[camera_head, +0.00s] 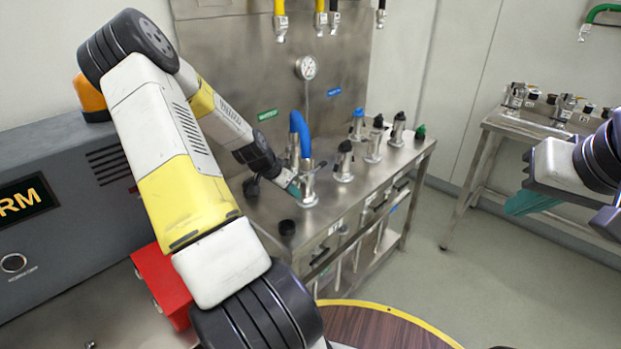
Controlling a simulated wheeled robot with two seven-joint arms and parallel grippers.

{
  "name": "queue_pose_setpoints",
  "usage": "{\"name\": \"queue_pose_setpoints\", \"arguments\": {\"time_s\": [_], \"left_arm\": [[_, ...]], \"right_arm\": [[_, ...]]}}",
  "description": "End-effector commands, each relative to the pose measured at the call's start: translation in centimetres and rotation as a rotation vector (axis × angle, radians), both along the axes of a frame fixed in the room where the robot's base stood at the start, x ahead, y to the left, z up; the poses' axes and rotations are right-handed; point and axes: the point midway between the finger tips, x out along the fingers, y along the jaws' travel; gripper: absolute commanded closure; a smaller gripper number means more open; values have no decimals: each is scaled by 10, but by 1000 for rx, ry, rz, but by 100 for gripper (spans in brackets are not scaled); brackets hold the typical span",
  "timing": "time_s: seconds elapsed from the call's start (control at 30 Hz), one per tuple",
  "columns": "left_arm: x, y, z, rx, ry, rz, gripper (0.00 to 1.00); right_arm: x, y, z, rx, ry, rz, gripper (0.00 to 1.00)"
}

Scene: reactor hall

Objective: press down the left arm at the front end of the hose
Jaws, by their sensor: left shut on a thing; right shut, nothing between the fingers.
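The blue hose (299,128) arches above the steel bench. Its metal front-end coupling (308,182) stands upright on a fitting on the bench top. My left gripper (293,188) reaches in from the left, with its teal fingertips at the left side of this coupling. It is shut on the coupling's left arm, which the fingers mostly hide, so its exact angle cannot be told. A small lever (320,166) shows on the coupling's right side. My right gripper (530,202) is shut and empty, in the air at the right, well away from the hose.
Several capped fittings (344,162) stand right of the hose on the steel bench (325,212). A loose black cap (287,228) is near its front edge. A pressure gauge (306,67) is on the back panel. A grey console (70,200) and red box (160,282) are at left.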

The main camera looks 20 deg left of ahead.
Motion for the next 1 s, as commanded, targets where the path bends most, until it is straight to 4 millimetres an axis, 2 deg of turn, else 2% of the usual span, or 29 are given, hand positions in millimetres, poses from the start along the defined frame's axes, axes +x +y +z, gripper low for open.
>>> {"name": "queue_pose_setpoints", "arguments": {"time_s": [0.3, 0.8, 0.83, 0.9, 1.0], "left_arm": [[3, -1, -4, -40, -98, 1, 100], [4, -1, -5, -45, -111, -1, 100], [4, -1, -5, -45, -111, -1, 76], [4, -1, -5, -45, -111, -1, 62], [3, -1, -5, -46, -110, -1, 60]], "right_arm": [[0, 0, 0, 0, 0, 0, 100], [0, 0, 0, 0, 0, 0, 100], [0, 0, 0, 0, 0, 0, 100], [0, 0, 0, 0, 0, 0, 100], [0, 0, 0, 0, 0, 0, 100]]}}
